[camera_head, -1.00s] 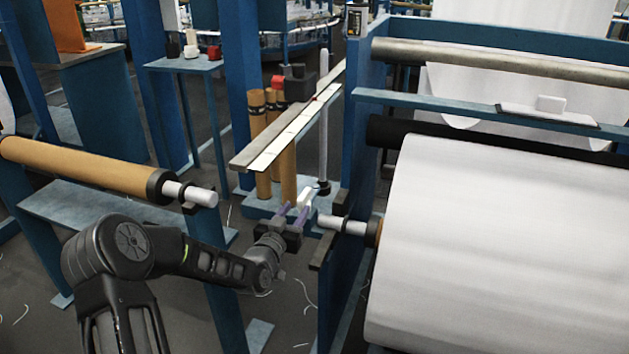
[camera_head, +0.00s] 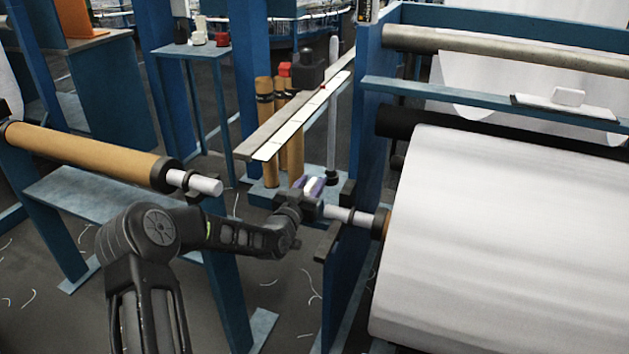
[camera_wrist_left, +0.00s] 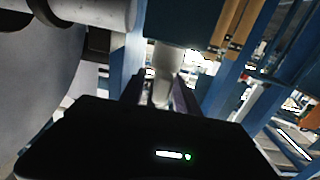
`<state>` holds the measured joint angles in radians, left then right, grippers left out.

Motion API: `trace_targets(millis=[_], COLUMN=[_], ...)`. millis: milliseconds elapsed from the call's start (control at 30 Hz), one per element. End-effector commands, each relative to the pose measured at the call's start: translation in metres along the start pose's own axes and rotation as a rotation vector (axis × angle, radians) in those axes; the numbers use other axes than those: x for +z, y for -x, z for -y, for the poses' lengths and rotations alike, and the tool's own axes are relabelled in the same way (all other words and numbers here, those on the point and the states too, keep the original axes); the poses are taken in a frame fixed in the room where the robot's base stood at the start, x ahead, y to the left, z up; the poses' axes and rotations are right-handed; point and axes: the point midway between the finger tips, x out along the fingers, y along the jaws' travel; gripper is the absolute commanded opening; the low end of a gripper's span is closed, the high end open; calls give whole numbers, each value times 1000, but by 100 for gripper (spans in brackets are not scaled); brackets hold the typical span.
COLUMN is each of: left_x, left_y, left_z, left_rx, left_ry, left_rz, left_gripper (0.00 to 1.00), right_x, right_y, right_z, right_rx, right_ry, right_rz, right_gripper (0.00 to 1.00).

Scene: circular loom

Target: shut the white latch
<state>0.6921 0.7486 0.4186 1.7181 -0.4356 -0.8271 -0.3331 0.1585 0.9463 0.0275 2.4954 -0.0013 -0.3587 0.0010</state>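The white latch (camera_head: 311,186) is a small white piece beside the end of the roll's shaft (camera_head: 352,217), near the blue machine frame. My left gripper (camera_head: 309,187) comes in from the left, its purple fingers on either side of the latch. In the left wrist view the latch (camera_wrist_left: 161,90) stands between the two fingers (camera_wrist_left: 160,98). The fingers look apart, and I cannot tell if either touches it. The fingers partly hide the latch in the head view. My right gripper is not in view.
A large white fabric roll (camera_head: 510,240) fills the right side. A blue upright panel (camera_head: 360,150) stands just right of my left gripper. A brown roller (camera_head: 85,155) lies at left. A long flat rail (camera_head: 300,120) and brown tubes (camera_head: 265,130) stand behind.

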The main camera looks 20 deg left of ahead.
Motion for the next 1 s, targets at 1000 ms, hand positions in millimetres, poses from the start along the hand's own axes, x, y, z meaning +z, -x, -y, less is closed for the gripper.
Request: trace_targets(millis=[1000], left_x=[0], left_y=[-27], left_z=[0], left_rx=[0], left_ry=[0], left_rz=[0], left_gripper=[0], right_x=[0], right_y=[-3], right_z=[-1], right_rx=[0], right_ry=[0], right_rz=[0], right_gripper=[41])
